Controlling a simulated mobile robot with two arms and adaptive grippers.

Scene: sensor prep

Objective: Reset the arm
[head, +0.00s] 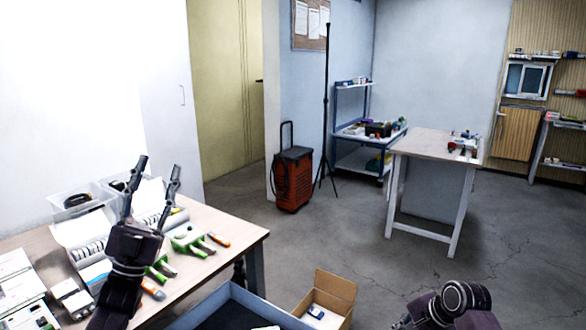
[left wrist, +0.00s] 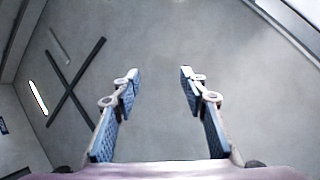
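My left gripper (head: 156,172) is raised above the workbench at the left of the head view, its fingers pointing up. In the left wrist view the gripper (left wrist: 160,78) has its two fingers well apart with nothing between them, against a plain grey surface. My right arm shows only as a dark, rounded part at the bottom right of the head view. Its fingers cannot be made out there.
The wooden workbench (head: 236,237) carries clear bins (head: 72,208), green-handled tools (head: 190,243) and papers. Below its right end is an open cardboard box (head: 337,292) beside a blue-rimmed container (head: 258,303). A red toolbox (head: 293,180), a tripod and a white table (head: 417,144) stand beyond open floor.

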